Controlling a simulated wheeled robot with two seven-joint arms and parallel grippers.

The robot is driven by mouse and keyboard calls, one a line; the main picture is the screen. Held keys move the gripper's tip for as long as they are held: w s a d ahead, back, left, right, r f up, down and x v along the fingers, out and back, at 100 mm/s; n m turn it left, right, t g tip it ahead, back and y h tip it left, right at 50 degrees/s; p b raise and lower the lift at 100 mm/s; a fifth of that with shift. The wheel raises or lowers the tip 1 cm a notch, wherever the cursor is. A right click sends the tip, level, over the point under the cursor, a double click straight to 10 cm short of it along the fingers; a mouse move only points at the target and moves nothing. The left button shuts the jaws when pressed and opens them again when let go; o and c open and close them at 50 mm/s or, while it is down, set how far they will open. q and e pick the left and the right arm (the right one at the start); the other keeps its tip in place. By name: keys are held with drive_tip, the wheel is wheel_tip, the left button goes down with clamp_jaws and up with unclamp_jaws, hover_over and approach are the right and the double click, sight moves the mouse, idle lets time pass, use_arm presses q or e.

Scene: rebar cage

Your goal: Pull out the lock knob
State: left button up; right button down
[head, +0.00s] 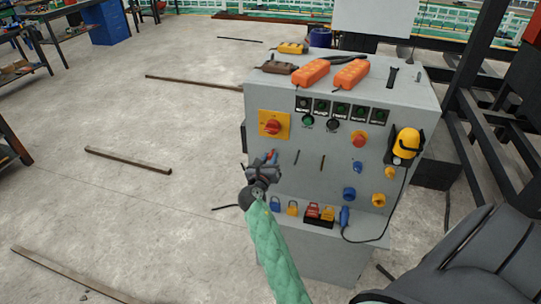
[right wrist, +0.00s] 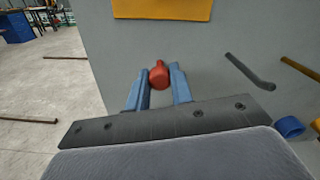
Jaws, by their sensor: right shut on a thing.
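The lock knob (right wrist: 159,74) is a small red knob on the front of the grey cabinet (head: 225,100). In the right wrist view it sits between the tips of the two blue fingers of my right gripper (right wrist: 160,82). In the head view my right gripper (head: 268,159) is at the left part of the cabinet front, below the red rotary switch (head: 272,127) on its yellow plate. The gripper is shut on the knob, and the fingers and wrist mostly hide the knob in the head view. My left gripper is not in view.
Dark pegs (head: 322,162) stick out right of the gripper. Below is a shelf with padlocks (head: 292,208) and a small black tray. Orange devices (head: 311,72) lie on top. Bars (head: 128,160) lie on the floor at left.

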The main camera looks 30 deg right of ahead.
drive_tip(key=shift+a+f, duration=0.1)
drive_tip(key=shift+f, duration=0.05)
drive_tip(key=c, duration=1.2)
unclamp_jaws()
drive_tip(key=shift+s+a, duration=0.1)
drive_tip(key=shift+c, duration=0.2)
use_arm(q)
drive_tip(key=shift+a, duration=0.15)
use_arm(e)
drive_tip(key=shift+o, duration=0.2)
drive_tip(key=shift+s, duration=0.1)
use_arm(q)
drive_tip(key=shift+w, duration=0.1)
use_arm(e)
drive_tip(key=shift+s+a, duration=0.15)
drive_tip(key=shift+a, duration=0.1)
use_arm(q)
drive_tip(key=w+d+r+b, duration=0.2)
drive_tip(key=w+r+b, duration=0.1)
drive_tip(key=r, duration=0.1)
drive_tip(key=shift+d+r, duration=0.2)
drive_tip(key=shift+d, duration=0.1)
use_arm(e)
drive_tip(key=v, duration=0.7)
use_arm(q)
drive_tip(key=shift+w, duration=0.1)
use_arm(e)
drive_tip(key=shift+s, duration=0.1)
